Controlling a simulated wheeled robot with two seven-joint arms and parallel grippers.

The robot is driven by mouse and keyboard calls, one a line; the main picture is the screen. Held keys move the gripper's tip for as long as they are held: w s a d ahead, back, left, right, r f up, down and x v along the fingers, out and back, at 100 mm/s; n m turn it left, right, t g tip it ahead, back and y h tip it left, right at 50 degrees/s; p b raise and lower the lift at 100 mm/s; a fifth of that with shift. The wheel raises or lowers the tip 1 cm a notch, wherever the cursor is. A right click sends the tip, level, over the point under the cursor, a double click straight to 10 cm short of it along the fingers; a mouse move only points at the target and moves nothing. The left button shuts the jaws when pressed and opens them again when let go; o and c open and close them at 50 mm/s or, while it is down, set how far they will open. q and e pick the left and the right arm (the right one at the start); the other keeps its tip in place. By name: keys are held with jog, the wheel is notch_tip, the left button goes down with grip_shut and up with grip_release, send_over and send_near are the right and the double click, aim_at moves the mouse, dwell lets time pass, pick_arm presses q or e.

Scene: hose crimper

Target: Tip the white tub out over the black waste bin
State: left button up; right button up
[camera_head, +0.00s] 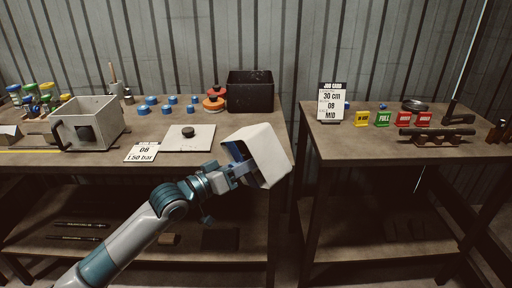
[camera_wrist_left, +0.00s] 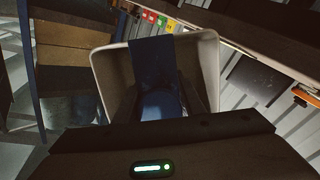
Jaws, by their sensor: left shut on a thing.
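The white tub (camera_head: 266,152) is held tilted in front of the left table's right front corner. My left gripper (camera_head: 238,170) is shut on it at its left side. In the left wrist view, the tub's pale rim (camera_wrist_left: 212,62) frames a shaded inside, with a dark blue part standing across it. No loose contents show there, but much of the inside is hidden. The black waste bin (camera_head: 250,92) stands at the back right of the left table, behind the tub and apart from it. My right gripper is not in view.
A grey handled box (camera_head: 97,116) stands at the left. Blue caps (camera_head: 168,101), orange-red discs (camera_head: 213,103), a flat plate (camera_head: 189,138) and a card (camera_head: 141,153) lie between it and the bin. A gap separates the right table (camera_head: 350,146), which holds a job card and coloured tags.

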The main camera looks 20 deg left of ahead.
pick_arm(q)
jog(key=shift+n+t+y, duration=0.3)
jog(key=shift+y, duration=0.1)
jog(key=s+f, duration=0.1)
jog(key=s, duration=0.1)
jog(key=s+f, duration=0.2)
jog(key=s, duration=0.1)
jog(key=s+f, duration=0.2)
jog(key=shift+s+a+f, duration=0.2)
jog(key=shift+s+f, duration=0.05)
jog(key=y, duration=0.2)
send_near(256, 187)
jog(key=s+f, duration=0.4)
jog(key=f, duration=0.1)
jog(key=shift+n+t, duration=0.3)
jog(key=shift+n, duration=0.1)
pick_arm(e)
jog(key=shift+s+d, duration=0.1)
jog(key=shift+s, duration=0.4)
pick_arm(q)
jog(key=shift+f, duration=0.15)
